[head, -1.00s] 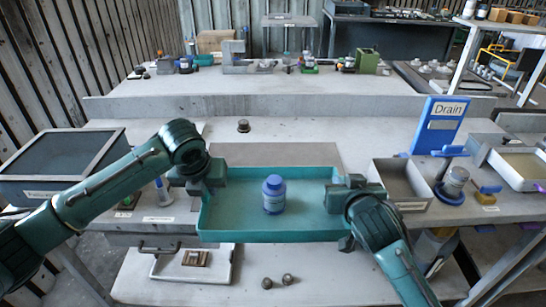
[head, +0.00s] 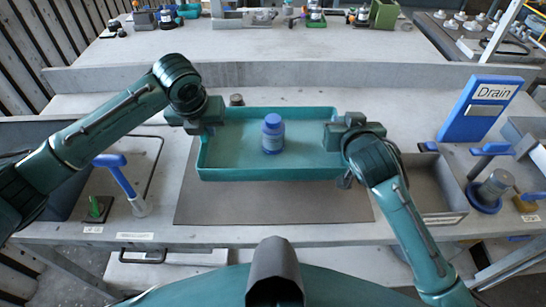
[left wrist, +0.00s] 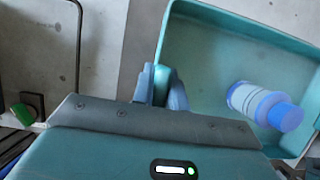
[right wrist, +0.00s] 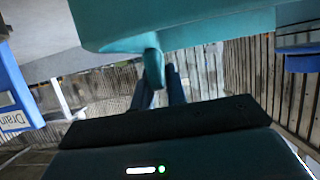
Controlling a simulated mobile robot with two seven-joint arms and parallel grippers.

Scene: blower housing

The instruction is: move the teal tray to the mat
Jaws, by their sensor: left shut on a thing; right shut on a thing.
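The teal tray (head: 320,174) is level in the head view, with a blue-capped bottle (head: 272,134) upright inside it. My left gripper (head: 207,130) is shut on the tray's left wall; the left wrist view shows its fingers (left wrist: 163,88) on the rim. My right gripper (head: 338,142) is shut on the right wall; in the right wrist view its fingers (right wrist: 158,82) pinch the rim. The flat grey mat (head: 275,206) lies on the table, its front part showing before the tray and its back part hidden by it. The gap between tray and mat cannot be told.
A blue Drain sign (head: 480,110) stands at right. A grey open bin (head: 432,190) is beside the mat, near my right arm. A blue-handled tool (head: 122,178) stands left of the mat. A small dark knob (head: 236,100) is behind the tray. A raised ledge (head: 300,75) runs across the back.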

